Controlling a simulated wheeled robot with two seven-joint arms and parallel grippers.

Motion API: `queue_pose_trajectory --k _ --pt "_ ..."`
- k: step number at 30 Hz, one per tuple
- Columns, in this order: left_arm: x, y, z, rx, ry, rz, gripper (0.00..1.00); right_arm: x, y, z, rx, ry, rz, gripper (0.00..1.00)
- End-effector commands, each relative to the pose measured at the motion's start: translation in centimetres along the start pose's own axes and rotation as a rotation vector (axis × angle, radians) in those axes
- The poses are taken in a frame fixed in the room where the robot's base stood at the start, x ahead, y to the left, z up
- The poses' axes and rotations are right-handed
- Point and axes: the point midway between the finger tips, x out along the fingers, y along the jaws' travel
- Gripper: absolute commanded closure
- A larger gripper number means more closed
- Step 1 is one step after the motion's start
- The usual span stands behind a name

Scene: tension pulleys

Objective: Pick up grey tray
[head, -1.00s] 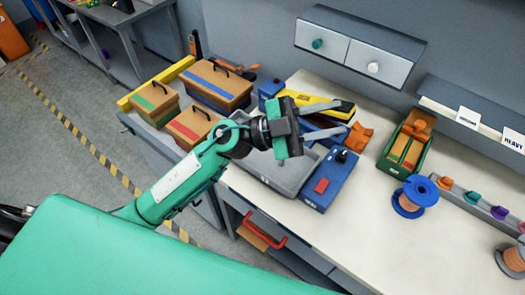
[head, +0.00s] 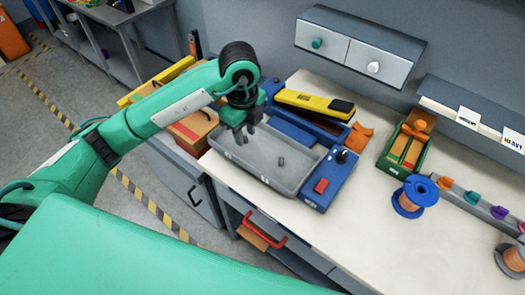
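The grey tray (head: 264,176) lies on the white worktop near its front left edge in the head view. I cannot tell whether the fingertips touch the tray. My forearm and wrist hide the boxes behind the tray's left side. My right gripper is out of view.
A blue box with a red button (head: 329,180) stands close at the tray's right. A yellow tool (head: 314,103) lies behind. A green bin (head: 407,148) and a blue spool (head: 415,196) stand further right. The worktop's front right is clear.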

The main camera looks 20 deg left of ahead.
Motion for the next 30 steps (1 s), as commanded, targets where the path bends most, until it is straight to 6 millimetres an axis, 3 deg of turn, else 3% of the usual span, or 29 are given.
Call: queue_pose_trajectory --k 12,22,30 --pt "6.6 0.1 0.0 -0.001 0.001 0.007 0.69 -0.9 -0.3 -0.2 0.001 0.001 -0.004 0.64" --pt "9.2 0.2 0.2 0.001 0.002 0.007 0.69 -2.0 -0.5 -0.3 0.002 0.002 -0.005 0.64" --pt "13.0 0.1 0.5 0.0 0.002 0.005 0.69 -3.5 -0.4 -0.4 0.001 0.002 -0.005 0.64"
